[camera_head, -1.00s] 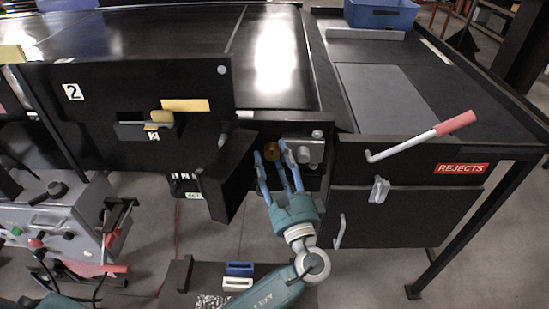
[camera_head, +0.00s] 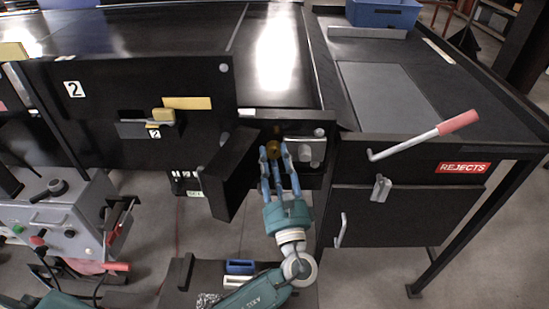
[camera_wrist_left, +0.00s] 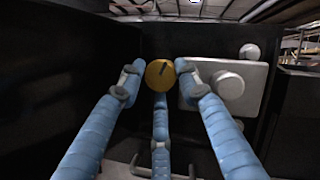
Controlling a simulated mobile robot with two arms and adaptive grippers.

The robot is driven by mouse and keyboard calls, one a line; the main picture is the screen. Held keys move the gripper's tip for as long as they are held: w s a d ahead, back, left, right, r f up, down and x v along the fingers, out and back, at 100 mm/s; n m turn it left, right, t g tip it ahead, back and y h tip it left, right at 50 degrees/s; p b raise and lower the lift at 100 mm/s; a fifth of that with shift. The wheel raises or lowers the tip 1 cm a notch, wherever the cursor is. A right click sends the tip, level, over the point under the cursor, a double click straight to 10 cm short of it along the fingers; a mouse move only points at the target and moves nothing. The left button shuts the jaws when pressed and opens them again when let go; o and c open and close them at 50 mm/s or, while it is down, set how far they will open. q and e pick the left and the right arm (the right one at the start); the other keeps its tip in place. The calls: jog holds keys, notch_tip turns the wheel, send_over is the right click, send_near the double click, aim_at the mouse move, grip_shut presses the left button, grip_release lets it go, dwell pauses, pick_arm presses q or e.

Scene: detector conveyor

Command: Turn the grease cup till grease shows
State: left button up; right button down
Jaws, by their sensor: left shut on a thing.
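The grease cup (camera_head: 273,146) is a small round brass cap in the dark recess under the conveyor's edge. In the left wrist view the cup (camera_wrist_left: 159,75) faces me, with a short dark slanted mark on its face. My left gripper (camera_head: 274,152) is shut on the cup. In the left wrist view its blue fingers (camera_wrist_left: 159,80) sit left, right and below the cup, the tips at its rim. The fingers hide part of the cup in the head view. My right gripper is not in view.
A grey metal block with a round knob (camera_head: 311,152) sits close right of the cup. A black open flap (camera_head: 232,175) stands close left. The reject lever (camera_head: 425,136) with a red grip is further right. A grey control box (camera_head: 60,215) stands at the left.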

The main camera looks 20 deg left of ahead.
pick_arm(q)
jog(key=m+t+h, duration=0.1)
jog(key=m, duration=0.2)
jog(key=m+t+h, duration=0.1)
jog(key=m+h, duration=0.1)
jog(key=m, duration=0.1)
jog(key=shift+r+p, duration=0.2)
jog(key=shift+p, duration=0.15)
jog(key=shift+m, duration=0.6)
jog(key=shift+m+h, duration=0.3)
jog(key=o, duration=1)
jog(key=shift+o, duration=0.2)
jog(key=shift+d+f, duration=0.1)
jog(key=shift+d, duration=0.05)
jog(key=shift+s+f, duration=0.1)
jog(key=v, duration=1.1)
jog(key=shift+s+f, duration=0.25)
jog(key=shift+s, duration=0.05)
jog(key=shift+d, duration=0.1)
